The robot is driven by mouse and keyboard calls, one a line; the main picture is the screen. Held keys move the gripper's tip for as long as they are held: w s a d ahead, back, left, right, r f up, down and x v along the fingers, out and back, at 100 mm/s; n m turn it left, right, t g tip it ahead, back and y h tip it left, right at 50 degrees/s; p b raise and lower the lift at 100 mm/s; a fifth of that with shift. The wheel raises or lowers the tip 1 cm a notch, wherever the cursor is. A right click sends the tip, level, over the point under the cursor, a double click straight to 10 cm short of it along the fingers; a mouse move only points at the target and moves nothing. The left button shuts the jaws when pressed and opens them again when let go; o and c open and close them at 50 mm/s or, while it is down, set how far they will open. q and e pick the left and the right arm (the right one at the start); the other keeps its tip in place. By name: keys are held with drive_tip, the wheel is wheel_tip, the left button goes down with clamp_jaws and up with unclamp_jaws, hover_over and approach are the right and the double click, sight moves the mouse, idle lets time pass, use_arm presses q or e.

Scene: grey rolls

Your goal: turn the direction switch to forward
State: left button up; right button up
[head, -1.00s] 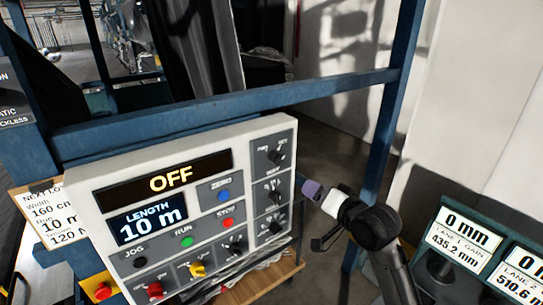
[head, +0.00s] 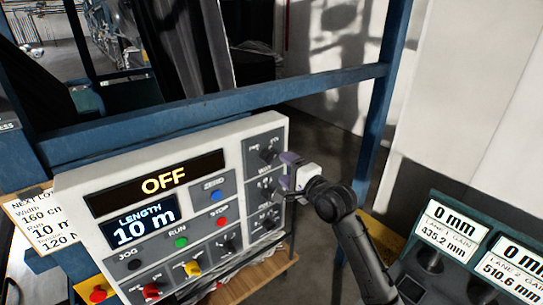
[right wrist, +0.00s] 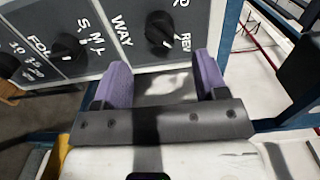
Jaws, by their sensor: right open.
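The direction switch is a black knob (head: 269,154) in the top cell of the control panel's right column. In the right wrist view, the knob (right wrist: 159,28) sits beside the labels WAY and REV. Its pale mark appears to lie on the REV side. My right gripper (head: 287,172) is at the panel's right edge, close to the switch. In the right wrist view, its purple fingers (right wrist: 163,68) are spread and empty, with the knob just beyond the tips and not gripped. My left gripper is out of view.
The white control panel (head: 70,200) has an OFF display, coloured buttons and other knobs close below the switch, including one by S, M, L (right wrist: 68,47). A blue frame bar (head: 220,112) runs behind it. A gauge console (head: 450,205) stands at right.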

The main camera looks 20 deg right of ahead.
sight(273, 159)
drive_tip(key=shift+p+x, duration=0.6)
drive_tip(key=shift+x, duration=2.9)
drive_tip(key=c, duration=0.9)
